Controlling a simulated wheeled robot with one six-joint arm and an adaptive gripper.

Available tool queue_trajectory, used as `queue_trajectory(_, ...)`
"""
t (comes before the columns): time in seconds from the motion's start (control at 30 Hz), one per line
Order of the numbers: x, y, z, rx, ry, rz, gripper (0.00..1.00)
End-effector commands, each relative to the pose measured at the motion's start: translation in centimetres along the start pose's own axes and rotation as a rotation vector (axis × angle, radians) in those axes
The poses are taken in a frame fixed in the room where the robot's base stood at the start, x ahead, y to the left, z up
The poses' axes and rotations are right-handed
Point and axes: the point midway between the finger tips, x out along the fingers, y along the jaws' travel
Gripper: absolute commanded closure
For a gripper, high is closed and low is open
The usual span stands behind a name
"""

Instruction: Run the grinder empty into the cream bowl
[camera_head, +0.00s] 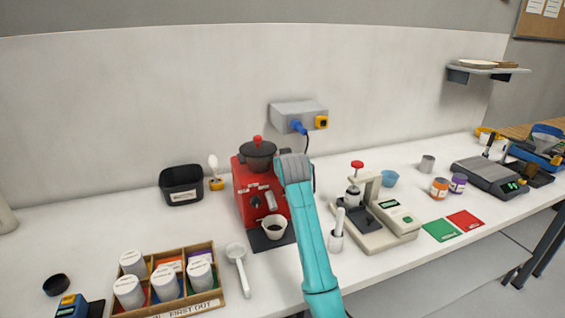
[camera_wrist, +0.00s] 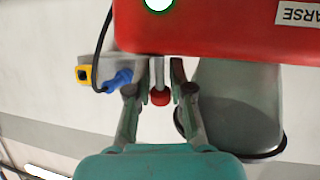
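The red grinder (camera_head: 245,190) stands against the back of the bench, with a dark lidded hopper (camera_head: 258,156) on top. The cream bowl (camera_head: 274,232) sits on a dark base at its front, with something dark inside. In the wrist view the grinder's red body (camera_wrist: 225,30) fills the top, with a green-ringed light. A grey stem with a red knob (camera_wrist: 160,98) juts from it. My gripper (camera_wrist: 159,72) is open, with one finger on each side of this stem; I see gaps beside the knob. In the head view my arm hides the grinder's right side.
A wall box (camera_head: 298,114) with a blue plug and yellow switch is behind the grinder. A white-grey press (camera_head: 385,225) stands right, a black bin (camera_head: 181,185) left. A compartmented wooden box (camera_head: 205,299) of jars and a spoon (camera_head: 238,266) lie in front.

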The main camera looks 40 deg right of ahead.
Motion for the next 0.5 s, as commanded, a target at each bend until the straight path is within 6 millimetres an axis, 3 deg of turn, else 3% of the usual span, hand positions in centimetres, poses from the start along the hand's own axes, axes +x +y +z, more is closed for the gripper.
queue_trajectory(0.5, -0.33, 0.07, 0.28, 0.021, 0.102, -0.001, 1.0)
